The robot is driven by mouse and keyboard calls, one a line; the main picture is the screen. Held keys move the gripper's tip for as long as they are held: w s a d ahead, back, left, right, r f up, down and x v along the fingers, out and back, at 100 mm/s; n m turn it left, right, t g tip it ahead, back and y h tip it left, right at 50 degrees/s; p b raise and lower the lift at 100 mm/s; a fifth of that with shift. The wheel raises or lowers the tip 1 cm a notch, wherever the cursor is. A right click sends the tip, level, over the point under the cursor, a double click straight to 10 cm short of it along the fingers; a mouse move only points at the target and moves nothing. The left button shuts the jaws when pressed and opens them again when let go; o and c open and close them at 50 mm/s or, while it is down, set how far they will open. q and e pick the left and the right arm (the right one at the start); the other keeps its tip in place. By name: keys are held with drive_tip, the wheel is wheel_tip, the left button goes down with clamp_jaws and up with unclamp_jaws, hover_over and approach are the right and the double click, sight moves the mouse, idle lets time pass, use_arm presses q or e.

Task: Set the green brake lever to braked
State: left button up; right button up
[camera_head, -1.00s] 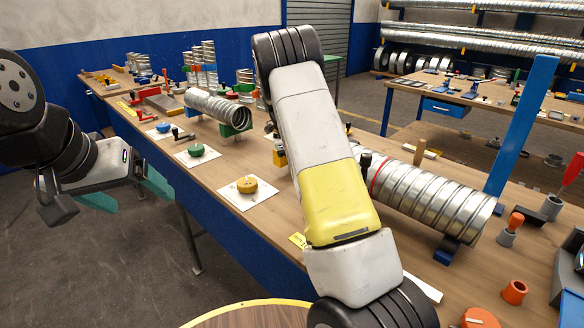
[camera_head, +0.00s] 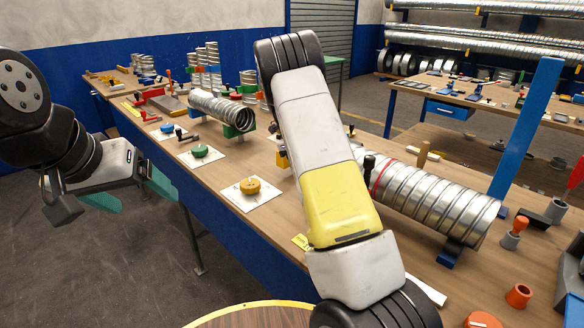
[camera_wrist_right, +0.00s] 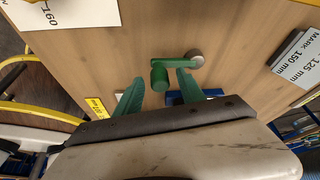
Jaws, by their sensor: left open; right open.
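The green brake lever (camera_wrist_right: 176,65) shows in the right wrist view, with a short arm running from a grey round pivot (camera_wrist_right: 195,59) to a green knob on the left. My right gripper (camera_wrist_right: 158,86) is open. In the head view my right arm hides the lever and the right gripper. My left gripper (camera_head: 128,192) is open and empty, off the table's left edge.
Ribbed duct (camera_head: 430,201) lies on the workbench right of my right arm, near a blue upright post (camera_head: 526,135). Yellow (camera_head: 250,186) and green (camera_head: 199,151) knobs sit on white plates to the left. A blue block (camera_wrist_right: 186,97) is close by the right gripper.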

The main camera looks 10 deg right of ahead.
drive_tip(key=v, duration=0.7)
drive_tip(key=shift+r, duration=0.35)
drive_tip(key=shift+w+a, duration=0.1)
